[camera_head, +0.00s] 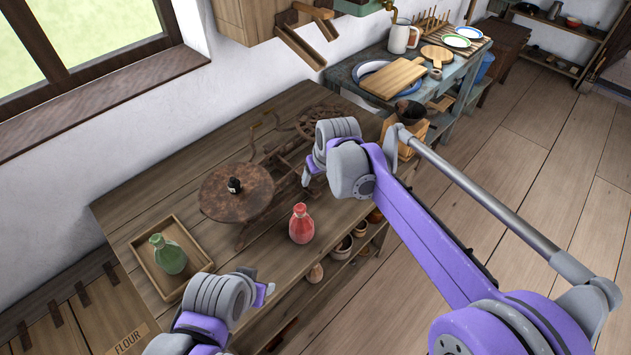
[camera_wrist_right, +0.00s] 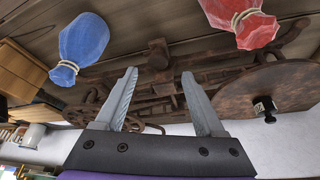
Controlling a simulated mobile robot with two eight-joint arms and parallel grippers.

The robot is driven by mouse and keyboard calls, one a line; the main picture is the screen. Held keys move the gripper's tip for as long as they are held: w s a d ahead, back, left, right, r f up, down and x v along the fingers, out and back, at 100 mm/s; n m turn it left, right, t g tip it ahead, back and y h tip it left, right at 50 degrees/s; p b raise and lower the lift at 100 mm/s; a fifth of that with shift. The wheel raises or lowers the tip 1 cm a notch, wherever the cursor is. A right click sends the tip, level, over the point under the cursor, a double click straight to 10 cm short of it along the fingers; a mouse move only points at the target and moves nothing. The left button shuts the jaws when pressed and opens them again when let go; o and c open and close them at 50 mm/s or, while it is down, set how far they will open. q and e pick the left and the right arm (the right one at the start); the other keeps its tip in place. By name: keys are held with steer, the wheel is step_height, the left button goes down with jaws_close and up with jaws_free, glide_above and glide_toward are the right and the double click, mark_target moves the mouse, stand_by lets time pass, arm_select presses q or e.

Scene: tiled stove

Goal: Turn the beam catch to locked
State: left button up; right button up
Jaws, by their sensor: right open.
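A rusty balance scale stands on the wooden table, with a round plate (camera_head: 222,204) at its left and a spoked round part (camera_head: 322,117) at its far right. The beam and linkage (camera_wrist_right: 195,68) also show in the right wrist view, with a blocky upright piece (camera_wrist_right: 158,54) in the middle. I cannot tell for sure which part is the beam catch. My right gripper (camera_head: 308,174) is beside the scale's near side; in the wrist view its jaws (camera_wrist_right: 160,76) are apart and empty, facing the linkage. My left gripper (camera_head: 264,290) is low at the table's front edge, its jaws unclear.
A black weight (camera_head: 234,185) sits on the round plate. A red tied bag (camera_head: 301,226) stands near the front edge. A green one (camera_head: 169,258) is in a wooden tray (camera_head: 190,246). A blue tied bag (camera_wrist_right: 84,40) shows only in the wrist view. A shelf hangs behind.

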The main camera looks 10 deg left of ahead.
mark_target(314, 185)
steer(key=x, duration=0.6)
steer(key=shift+w+f, duration=0.15)
jaws_close()
